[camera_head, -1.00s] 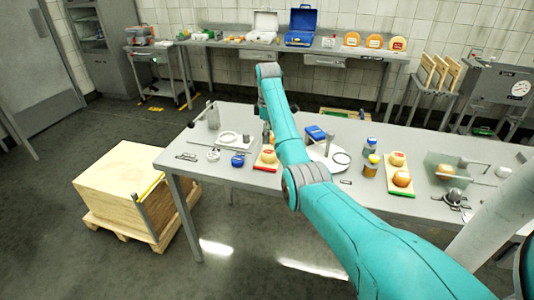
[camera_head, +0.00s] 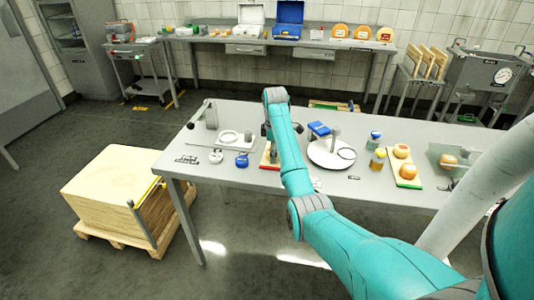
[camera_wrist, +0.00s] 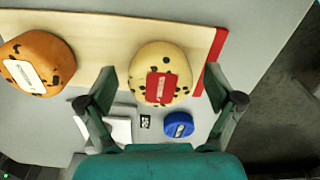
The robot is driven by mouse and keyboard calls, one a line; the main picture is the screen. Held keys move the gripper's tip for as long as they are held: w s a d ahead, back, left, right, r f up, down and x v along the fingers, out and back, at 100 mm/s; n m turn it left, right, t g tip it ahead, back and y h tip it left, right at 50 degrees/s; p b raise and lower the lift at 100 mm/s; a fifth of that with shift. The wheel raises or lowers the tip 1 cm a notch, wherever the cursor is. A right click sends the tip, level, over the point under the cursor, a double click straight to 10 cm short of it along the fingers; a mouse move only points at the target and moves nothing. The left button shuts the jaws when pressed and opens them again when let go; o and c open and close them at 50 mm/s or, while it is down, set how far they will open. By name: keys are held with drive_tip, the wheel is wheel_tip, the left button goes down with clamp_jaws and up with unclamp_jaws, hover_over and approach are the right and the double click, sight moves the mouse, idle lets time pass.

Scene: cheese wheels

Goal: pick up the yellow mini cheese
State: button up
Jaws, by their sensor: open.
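The yellow mini cheese (camera_wrist: 158,62) is pale yellow with dark spots and a red label. In the wrist view it sits near the red end of a wooden board (camera_wrist: 105,28). My gripper (camera_wrist: 160,90) is open and empty, with one finger to each side of the cheese in the picture. I cannot tell how far the fingertips are from it. In the head view my arm hides most of the board (camera_head: 266,163) and the cheese.
An orange spotted cheese (camera_wrist: 38,58) with a white label sits on the same board, to the left. A blue round item (camera_wrist: 179,125) and a white item (camera_wrist: 118,130) lie beside the board. A second board (camera_head: 405,182) with cheeses lies further right on the table (camera_head: 225,172).

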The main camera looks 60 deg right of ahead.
drive_tip(key=shift+c, duration=0.2)
drive_tip(key=c, duration=1.3)
drive_tip(key=shift+o, duration=0.2)
drive_tip(key=shift+r, duration=0.1)
